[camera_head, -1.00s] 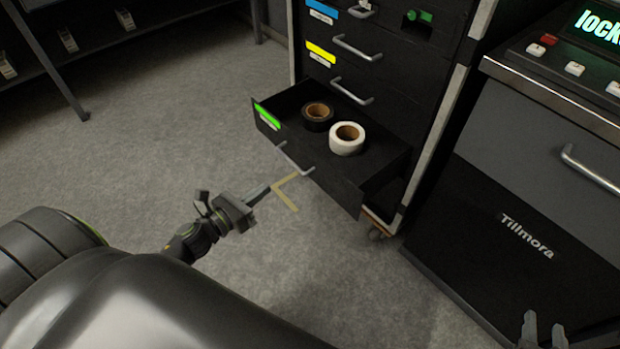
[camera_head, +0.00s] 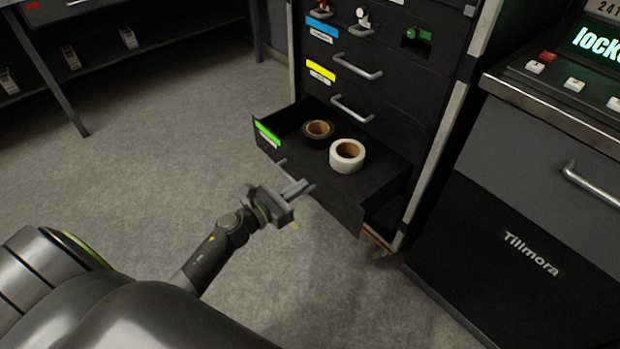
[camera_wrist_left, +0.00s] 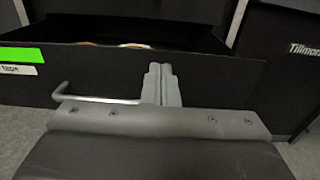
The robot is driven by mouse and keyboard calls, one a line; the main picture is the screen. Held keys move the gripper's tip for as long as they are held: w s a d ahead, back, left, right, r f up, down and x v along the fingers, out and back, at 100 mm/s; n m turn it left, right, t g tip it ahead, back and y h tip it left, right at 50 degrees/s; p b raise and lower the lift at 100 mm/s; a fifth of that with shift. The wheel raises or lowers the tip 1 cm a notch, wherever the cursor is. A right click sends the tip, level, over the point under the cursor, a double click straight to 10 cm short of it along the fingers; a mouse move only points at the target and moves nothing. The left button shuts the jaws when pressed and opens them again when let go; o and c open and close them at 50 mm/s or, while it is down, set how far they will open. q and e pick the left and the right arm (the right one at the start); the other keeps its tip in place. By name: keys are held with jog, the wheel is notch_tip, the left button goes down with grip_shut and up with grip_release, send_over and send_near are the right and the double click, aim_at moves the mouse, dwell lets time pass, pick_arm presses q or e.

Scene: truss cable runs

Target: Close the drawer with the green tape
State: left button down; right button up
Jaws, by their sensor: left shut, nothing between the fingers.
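The drawer with the green tape (camera_head: 268,135) is the lowest one of the black cabinet and stands pulled out. Its front (camera_head: 335,200) faces my left arm, and its green label also shows in the left wrist view (camera_wrist_left: 20,54). A black tape roll (camera_head: 318,131) and a white tape roll (camera_head: 347,156) lie inside. My left gripper (camera_head: 303,186) is shut and empty, with its fingertips at the drawer front by the silver handle (camera_head: 282,168). In the left wrist view the fingers (camera_wrist_left: 159,72) are together, right of the handle (camera_wrist_left: 95,98). Contact cannot be told. My right gripper is not in view.
Upper drawers with a yellow label (camera_head: 321,72) and a blue label (camera_head: 322,30) are shut. A dark Tillmora unit (camera_head: 490,220) stands close on the right. A shelf (camera_head: 110,40) is at the back left. The grey floor (camera_head: 170,130) left of the cabinet is clear.

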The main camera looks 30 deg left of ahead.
aim_at(319, 174)
pick_arm(q)
jog(key=x, duration=0.2)
jog(key=shift+w+d, duration=0.15)
jog(key=shift+w, duration=0.15)
jog(key=shift+w+d, duration=0.25)
jog(key=shift+w, duration=0.35)
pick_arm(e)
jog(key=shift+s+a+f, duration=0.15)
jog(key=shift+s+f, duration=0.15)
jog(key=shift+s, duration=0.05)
